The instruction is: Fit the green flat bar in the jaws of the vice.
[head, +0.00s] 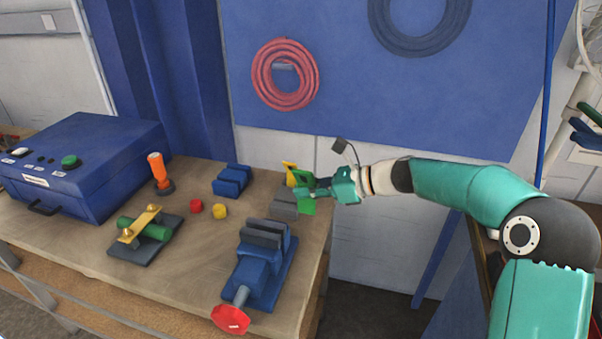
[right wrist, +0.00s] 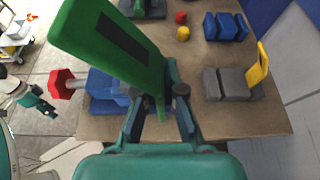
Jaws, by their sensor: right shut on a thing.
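The green flat bar (head: 308,207) is held in my right gripper (head: 324,189), above the right end of the bench near the grey block. In the right wrist view the bar (right wrist: 75,38) is a wide green plate with a dark rectangle, slanting up and left from between the shut fingers (right wrist: 164,100). The blue vice (head: 258,272) stands at the front right of the bench, its dark grey jaws (head: 264,234) apart from the bar. In the right wrist view the bar partly hides the vice (right wrist: 105,84). A small teal gripper (right wrist: 40,103), seemingly my left, shows there; its fingers are unclear.
A grey block (head: 284,207) with an upright yellow plate (head: 290,172) is close to my right gripper. Blue blocks (head: 231,181), red (head: 196,206) and yellow (head: 220,211) pieces, an orange-handled tool (head: 158,172) and a blue box (head: 85,160) stand farther left.

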